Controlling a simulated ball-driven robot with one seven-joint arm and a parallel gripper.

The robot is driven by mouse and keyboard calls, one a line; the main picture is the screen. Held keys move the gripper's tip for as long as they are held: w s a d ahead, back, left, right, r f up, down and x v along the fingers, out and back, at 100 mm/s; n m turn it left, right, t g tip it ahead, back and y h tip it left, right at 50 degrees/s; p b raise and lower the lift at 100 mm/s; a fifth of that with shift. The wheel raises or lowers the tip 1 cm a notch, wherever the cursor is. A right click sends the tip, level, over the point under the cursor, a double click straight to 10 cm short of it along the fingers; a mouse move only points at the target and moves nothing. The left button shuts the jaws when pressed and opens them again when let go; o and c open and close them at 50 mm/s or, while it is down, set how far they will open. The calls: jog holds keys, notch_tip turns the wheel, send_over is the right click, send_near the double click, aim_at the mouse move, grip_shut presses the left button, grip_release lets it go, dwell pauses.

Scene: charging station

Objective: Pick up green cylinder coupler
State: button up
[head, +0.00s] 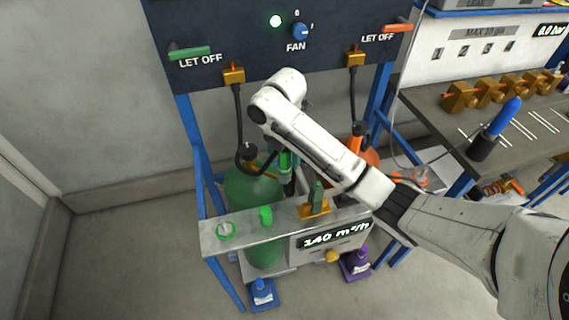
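The green cylinder (252,188) stands behind the grey shelf, left of centre in the head view. A dark hose coupling (249,151) is at its top, on the hose that hangs from the left brass fitting. I cannot tell for sure that it is the coupler named in the task. My gripper (288,186) points down just right of the green cylinder's top, below my arm. A green part shows at my wrist; I cannot tell whether it is mine. My arm hides much of the gripper, and its fingers are too small to read.
An orange cylinder (371,158) stands right. A workbench (428,108) is further right. Floor at left is clear.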

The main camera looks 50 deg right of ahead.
grip_shut()
dwell(0.4)
notch_tip(320, 180, up, 9)
jog(key=p, duration=0.4)
jog(key=shift+d, duration=0.1)
jog(key=shift+r+p, duration=0.35)
jog(key=shift+r, duration=0.2)
